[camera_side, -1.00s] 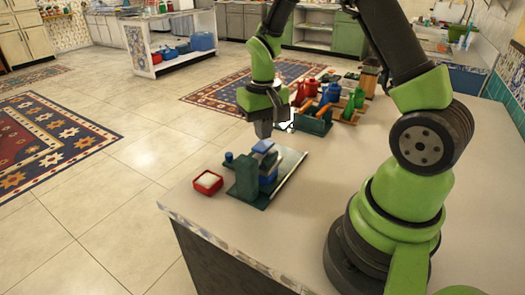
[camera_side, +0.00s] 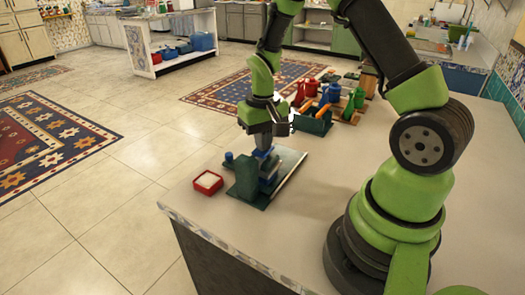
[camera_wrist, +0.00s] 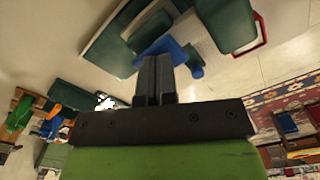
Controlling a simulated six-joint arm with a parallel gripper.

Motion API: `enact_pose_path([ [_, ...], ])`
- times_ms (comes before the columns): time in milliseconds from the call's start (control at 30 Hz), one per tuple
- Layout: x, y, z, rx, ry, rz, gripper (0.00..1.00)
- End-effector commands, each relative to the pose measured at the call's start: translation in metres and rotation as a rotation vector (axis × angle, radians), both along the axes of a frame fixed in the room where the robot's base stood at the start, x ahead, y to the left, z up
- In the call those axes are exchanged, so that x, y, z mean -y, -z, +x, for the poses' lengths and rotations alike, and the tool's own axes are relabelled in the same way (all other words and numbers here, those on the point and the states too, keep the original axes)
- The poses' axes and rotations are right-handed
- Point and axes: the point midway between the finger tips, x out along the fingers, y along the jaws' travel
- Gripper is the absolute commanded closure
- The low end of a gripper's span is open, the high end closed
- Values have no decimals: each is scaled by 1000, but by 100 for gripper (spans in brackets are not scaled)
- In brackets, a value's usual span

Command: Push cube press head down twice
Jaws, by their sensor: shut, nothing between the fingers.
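In the wrist view the closed fingertips (camera_wrist: 157,60) overlap the blue head (camera_wrist: 168,47), with the green block (camera_wrist: 225,22) just beyond.
A small red box with white contents (camera_side: 208,182) stands left of the press, near the counter edge. A small blue knob (camera_side: 229,157) stands behind the block. Several coloured bottles and a green rack (camera_side: 313,122) stand farther back. The counter to the right of the press is clear.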

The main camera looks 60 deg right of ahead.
Motion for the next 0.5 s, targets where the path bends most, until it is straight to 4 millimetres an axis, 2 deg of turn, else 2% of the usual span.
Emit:
enact_pose_path([
  [267,0,-1,0,2,-1,-1,100],
  [500,0,-24,1,4,-1,-2,100],
])
